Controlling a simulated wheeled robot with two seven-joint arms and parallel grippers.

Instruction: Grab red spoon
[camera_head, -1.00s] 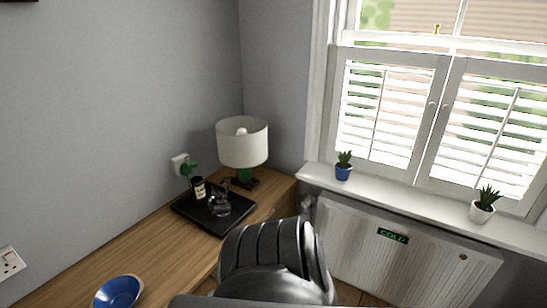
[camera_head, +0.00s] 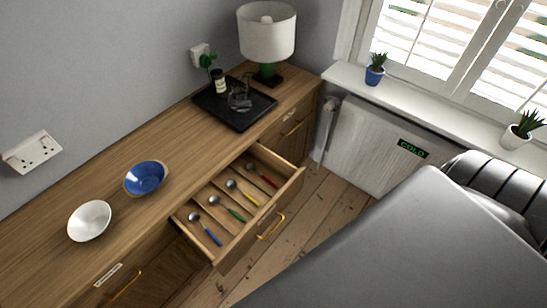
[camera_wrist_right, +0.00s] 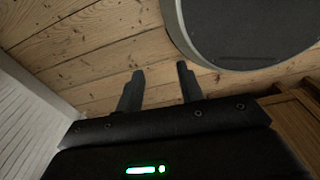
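The red spoon (camera_head: 263,176) lies in the far-right compartment of an open wooden drawer (camera_head: 285,202), in the head view. It has a metal bowl and a dark red handle. Beside it in the drawer lie a yellow spoon (camera_head: 243,192), a green spoon (camera_head: 227,208) and a blue spoon (camera_head: 205,229), each in its own compartment. My right gripper (camera_wrist_right: 160,88) shows in the right wrist view, with its two fingers apart and nothing between them, over bare floorboards. No spoon shows in that view. My left gripper is not in view.
The wooden cabinet top (camera_head: 150,215) carries a white bowl (camera_head: 89,221), a blue bowl (camera_head: 146,178), a black tray (camera_head: 260,113) and a lamp (camera_head: 267,32). A radiator (camera_head: 365,150) stands under the windowsill. My own arm covers the lower right.

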